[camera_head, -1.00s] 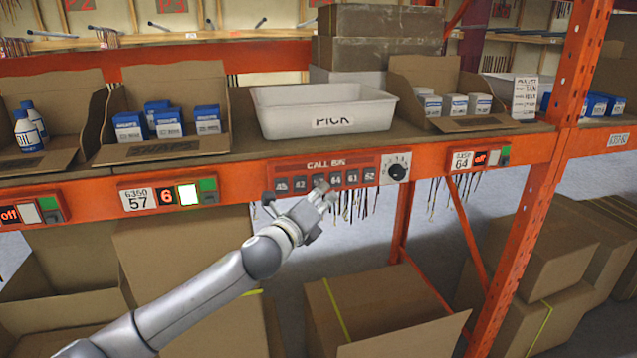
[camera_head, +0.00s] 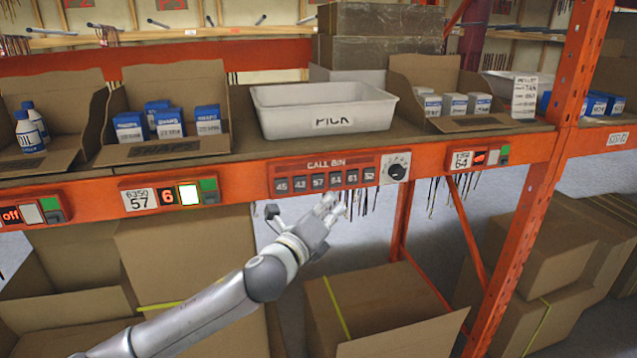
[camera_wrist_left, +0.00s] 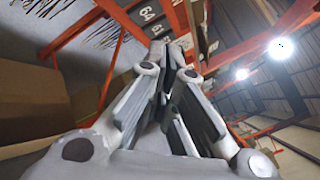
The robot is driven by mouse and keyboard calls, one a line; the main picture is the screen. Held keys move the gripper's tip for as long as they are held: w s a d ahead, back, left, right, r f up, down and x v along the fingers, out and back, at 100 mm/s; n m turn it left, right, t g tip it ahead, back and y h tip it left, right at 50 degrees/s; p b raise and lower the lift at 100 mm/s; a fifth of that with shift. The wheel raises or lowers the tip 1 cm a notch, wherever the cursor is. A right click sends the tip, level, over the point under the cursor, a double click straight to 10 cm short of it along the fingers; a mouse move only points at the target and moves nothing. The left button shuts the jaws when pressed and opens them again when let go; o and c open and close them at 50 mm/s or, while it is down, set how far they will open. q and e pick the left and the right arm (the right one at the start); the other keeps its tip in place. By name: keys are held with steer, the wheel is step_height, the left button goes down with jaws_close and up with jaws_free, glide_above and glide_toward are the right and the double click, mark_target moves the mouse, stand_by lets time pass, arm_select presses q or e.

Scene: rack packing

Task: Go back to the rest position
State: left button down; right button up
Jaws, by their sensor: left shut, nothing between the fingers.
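My left gripper (camera_head: 331,207) is in the middle of the head view, in front of and just below the red CALL BIN panel (camera_head: 325,177). It is apart from the panel's number buttons, as far as I can tell. In the left wrist view its fingers (camera_wrist_left: 170,60) are together with nothing between them. The panel's lower edge is clear of the gripper, and its dark dial (camera_head: 397,166) is at the right end. My right gripper is not in view.
A white PICK tray (camera_head: 280,122) stands on the shelf above, between open cartons of blue-and-white boxes. The orange shelf beam (camera_head: 240,184) runs across behind my arm. Cardboard boxes (camera_head: 365,300) stand below. An orange upright (camera_head: 545,180) is at the right.

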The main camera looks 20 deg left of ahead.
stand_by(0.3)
